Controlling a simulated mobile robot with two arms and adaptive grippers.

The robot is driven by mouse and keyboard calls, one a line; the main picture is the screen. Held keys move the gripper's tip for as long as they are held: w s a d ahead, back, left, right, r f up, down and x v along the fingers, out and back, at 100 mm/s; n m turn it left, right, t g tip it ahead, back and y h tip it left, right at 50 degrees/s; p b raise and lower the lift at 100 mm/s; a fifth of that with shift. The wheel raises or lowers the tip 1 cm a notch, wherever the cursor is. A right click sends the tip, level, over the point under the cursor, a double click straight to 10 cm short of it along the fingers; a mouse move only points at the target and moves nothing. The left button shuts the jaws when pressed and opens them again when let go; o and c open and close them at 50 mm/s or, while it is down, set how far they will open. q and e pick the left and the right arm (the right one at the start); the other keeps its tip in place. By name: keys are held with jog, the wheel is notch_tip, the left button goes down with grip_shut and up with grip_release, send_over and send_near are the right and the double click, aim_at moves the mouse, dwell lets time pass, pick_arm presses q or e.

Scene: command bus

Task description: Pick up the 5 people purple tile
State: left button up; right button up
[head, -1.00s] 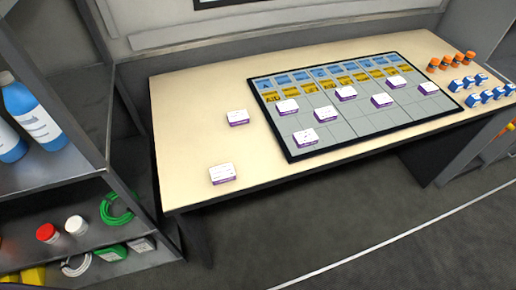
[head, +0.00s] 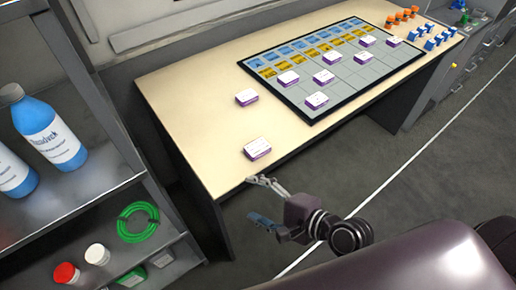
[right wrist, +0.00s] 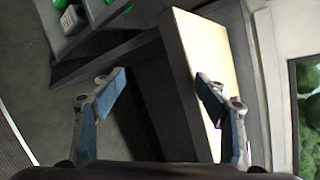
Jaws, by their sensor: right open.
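Several white-topped purple tiles are on the beige table (head: 190,110); their print is too small to read, so I cannot tell which says 5 people. One tile (head: 257,148) lies alone near the table's front left edge, and another tile (head: 246,97) lies behind it, left of the board. More tiles, such as this one (head: 316,100), lie on the grey board (head: 345,92). My right gripper (head: 258,200) is open and empty, just off the front edge, below the nearest tile. In the right wrist view its open fingers (right wrist: 160,82) frame the table edge. My left gripper is not in view.
A metal shelf on the left holds blue bottles (head: 48,133), a green cable coil (head: 138,222) and small jars (head: 97,254). Orange pieces (head: 402,16) and blue pieces (head: 433,38) stand at the table's far right. The table around the nearest tile is clear.

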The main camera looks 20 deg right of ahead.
aim_at(263, 152)
jog(key=w+d+r+m+t, duration=0.1)
jog(key=d+m, duration=0.1)
jog(key=m, duration=0.3)
jog(key=w+d+r+m+t+h, duration=0.1)
jog(key=w+d+r+m+t, duration=0.1)
jog(key=m, duration=0.3)
jog(key=w+d+r+m+t, duration=0.1)
jog(key=w+d+m+t, duration=0.1)
jog(key=m, duration=0.3)
jog(key=shift+w+d+r+h, duration=0.25)
jog(key=shift+r+h, duration=0.05)
jog(key=shift+h, duration=0.1)
jog(key=shift+r+p+x, duration=0.1)
jog(key=shift+p+x, duration=0.15)
jog(key=shift+x, duration=0.5)
jog(key=shift+r+p+x, duration=0.15)
jog(key=shift+p+x, duration=0.1)
jog(key=shift+x, duration=0.5)
jog(key=shift+d+p+x, duration=0.1)
jog(key=shift+p+x, duration=0.1)
jog(key=shift+x, duration=1)
jog(key=shift+d+p+x, duration=0.15)
jog(key=shift+p+x, duration=0.05)
jog(key=shift+x, duration=1)
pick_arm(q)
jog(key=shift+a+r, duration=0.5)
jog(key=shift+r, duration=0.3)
pick_arm(e)
jog(key=shift+w+r, duration=0.1)
jog(key=shift+c, duration=0.4)
